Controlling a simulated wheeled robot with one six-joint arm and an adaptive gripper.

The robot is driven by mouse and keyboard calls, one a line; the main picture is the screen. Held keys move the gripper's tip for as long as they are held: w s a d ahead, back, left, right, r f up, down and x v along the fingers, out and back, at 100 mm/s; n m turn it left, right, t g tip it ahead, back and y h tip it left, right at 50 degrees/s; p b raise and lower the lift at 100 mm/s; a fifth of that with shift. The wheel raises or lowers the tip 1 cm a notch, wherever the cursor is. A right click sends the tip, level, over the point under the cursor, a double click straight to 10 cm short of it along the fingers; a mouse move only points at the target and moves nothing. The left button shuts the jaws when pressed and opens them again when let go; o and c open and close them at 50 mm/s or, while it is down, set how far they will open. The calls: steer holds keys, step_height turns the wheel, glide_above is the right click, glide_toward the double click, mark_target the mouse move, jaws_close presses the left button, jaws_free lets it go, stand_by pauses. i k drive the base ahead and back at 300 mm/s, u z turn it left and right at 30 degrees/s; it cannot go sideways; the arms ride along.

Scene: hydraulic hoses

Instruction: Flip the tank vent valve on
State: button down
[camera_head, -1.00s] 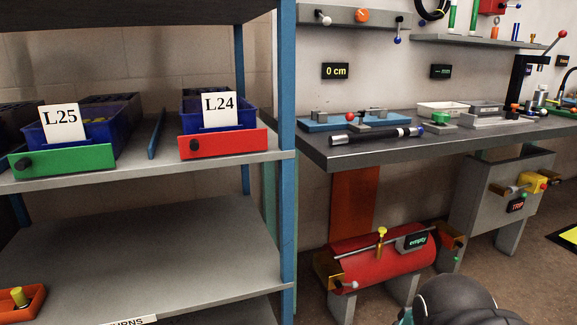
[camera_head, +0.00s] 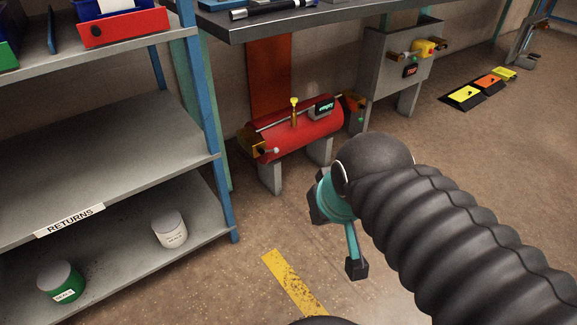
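The red tank (camera_head: 300,133) lies on grey legs under the workbench, with a small display (camera_head: 322,109) reading "empty". A yellow T-shaped fitting (camera_head: 294,110) stands on its top. A brass fitting with a pale-knobbed lever (camera_head: 262,148) is at its left end, and another brass fitting (camera_head: 354,105) with a red part is at its right end. No label shows which one is the vent valve. My gripper (camera_head: 340,228), teal with black pads, hangs in front of and below the tank's right side, apart from it. Its opening is unclear from this angle.
A shelf rack with a RETURNS label (camera_head: 69,220) and two pots stands at left. The workbench (camera_head: 300,20) overhangs the tank. A grey cabinet (camera_head: 395,70) with a TRIP display stands right of it. The floor before the tank is open, with a yellow stripe (camera_head: 295,284).

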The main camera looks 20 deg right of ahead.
mark_target(261, 150)
steer(key=z, duration=0.85)
steer(key=i, duration=0.55)
steer(key=u, duration=0.9)
